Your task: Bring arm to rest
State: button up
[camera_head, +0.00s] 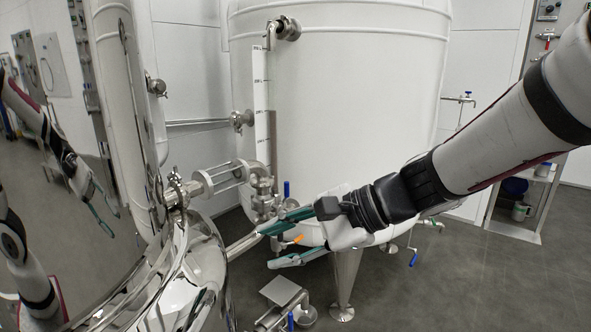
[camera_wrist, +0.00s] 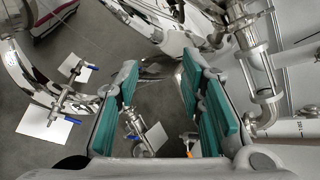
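My gripper (camera_head: 270,243) reaches in from the right in the head view, in front of the white tank (camera_head: 345,100) and close to its pipework. In the wrist view my gripper (camera_wrist: 160,92) shows its two green-padded fingers standing well apart. Nothing is held between them; the floor and some fittings show through the gap. In the head view the fingers lie near the valve with a blue handle (camera_head: 286,190) and an orange-handled part (camera_head: 292,240). Whether they touch any pipe cannot be told.
A shiny steel vessel (camera_head: 190,265) stands close on the left and mirrors my arm. A sight-glass pipe with a scale (camera_head: 262,100) runs up the tank. A tank leg (camera_head: 345,285) and low valve fittings (camera_head: 285,300) are below. A shelf (camera_head: 525,205) stands right; grey floor is open there.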

jog(key=s+d+f+n+g+h, duration=0.1)
jog(key=s+d+n+g+h, duration=0.4)
jog(key=s, duration=1.2)
jog(key=s+d+f+n+t+h, duration=0.1)
jog(key=s+d+n+h, duration=0.2)
jog(key=s+d, duration=0.35)
jog(key=s+d+f+n+t+h, duration=0.1)
jog(key=s+d+f+n+h, duration=0.2)
jog(key=d, duration=0.6)
notch_tip(320, 180, up, 35)
jog(key=s+t+p, duration=0.1)
jog(key=t+p, duration=0.3)
jog(key=p, duration=2.8)
jog(key=shift+d, duration=0.45)
jog(key=shift+r, duration=0.1)
